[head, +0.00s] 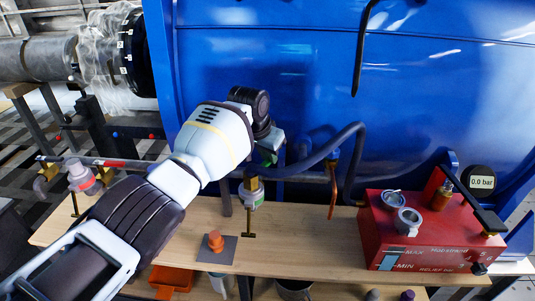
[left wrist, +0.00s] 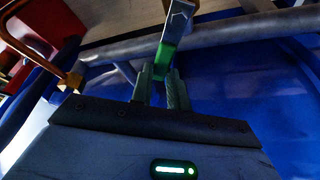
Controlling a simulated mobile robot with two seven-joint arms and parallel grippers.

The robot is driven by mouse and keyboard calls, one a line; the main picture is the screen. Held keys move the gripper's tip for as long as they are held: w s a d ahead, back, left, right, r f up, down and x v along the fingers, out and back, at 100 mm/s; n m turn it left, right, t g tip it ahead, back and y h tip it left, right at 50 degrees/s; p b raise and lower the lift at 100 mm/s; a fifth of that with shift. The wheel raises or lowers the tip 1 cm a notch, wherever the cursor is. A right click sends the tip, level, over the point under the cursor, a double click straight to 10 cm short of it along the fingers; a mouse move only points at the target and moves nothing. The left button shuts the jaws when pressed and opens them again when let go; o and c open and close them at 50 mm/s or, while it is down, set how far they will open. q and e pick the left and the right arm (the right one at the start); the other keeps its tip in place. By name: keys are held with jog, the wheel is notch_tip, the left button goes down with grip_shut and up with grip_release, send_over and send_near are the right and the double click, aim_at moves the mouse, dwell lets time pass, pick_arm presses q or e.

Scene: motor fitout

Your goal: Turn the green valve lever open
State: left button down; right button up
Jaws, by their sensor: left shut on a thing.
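The green valve lever (left wrist: 165,54) shows in the left wrist view, rising between my fingers to a grey metal end piece. In the head view only a small green part of the lever (head: 268,158) shows below my wrist. My left gripper (left wrist: 161,82) is shut on the lever, one finger on each side of it. In the head view my left gripper (head: 272,143) is mostly hidden behind its own wrist. The valve body is largely hidden there too. My right gripper is not in view.
A grey-blue pipe (head: 311,157) runs close beside the lever along the blue hull (head: 310,80). Below is a wooden bench (head: 310,240) with an orange knob on a grey plate (head: 216,242).

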aim_at(263, 164)
pick_arm(q)
jog(key=c, duration=1.4)
grip_release()
jog(key=shift+c, duration=0.2)
jog(key=shift+o, duration=0.5)
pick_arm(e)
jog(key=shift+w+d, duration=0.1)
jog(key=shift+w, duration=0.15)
pick_arm(q)
jog(key=shift+r, duration=0.1)
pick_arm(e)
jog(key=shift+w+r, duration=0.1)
